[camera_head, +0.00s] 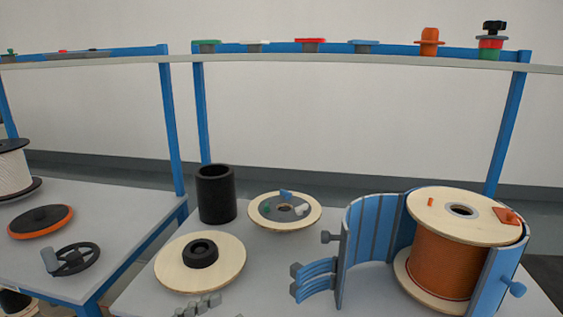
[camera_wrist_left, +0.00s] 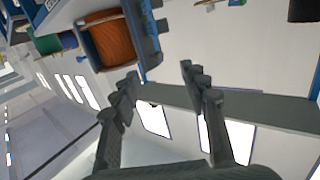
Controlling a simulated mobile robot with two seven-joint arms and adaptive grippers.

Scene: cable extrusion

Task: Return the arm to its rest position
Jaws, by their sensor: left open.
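My left gripper (camera_wrist_left: 160,88) shows in the left wrist view with its two dark fingers spread apart. It is open, and nothing is between the fingers. The wrist view is tilted, with bright window-like panels behind the fingers and the orange cable spool (camera_wrist_left: 108,40) beyond them at the upper left. In the head view neither gripper nor arm is seen. The orange cable spool (camera_head: 450,258) stands upright there, inside an opened blue curved holder (camera_head: 372,230) at the right of the table. My right gripper is out of view.
A black cylinder (camera_head: 216,194), a wooden disc with a black hub (camera_head: 172,262) and a smaller disc with small parts (camera_head: 258,214) are on the table (camera_head: 290,262). A shelf (camera_head: 290,59) holds several coloured parts above. A second table (camera_head: 130,212) with a handwheel (camera_head: 78,262) is left.

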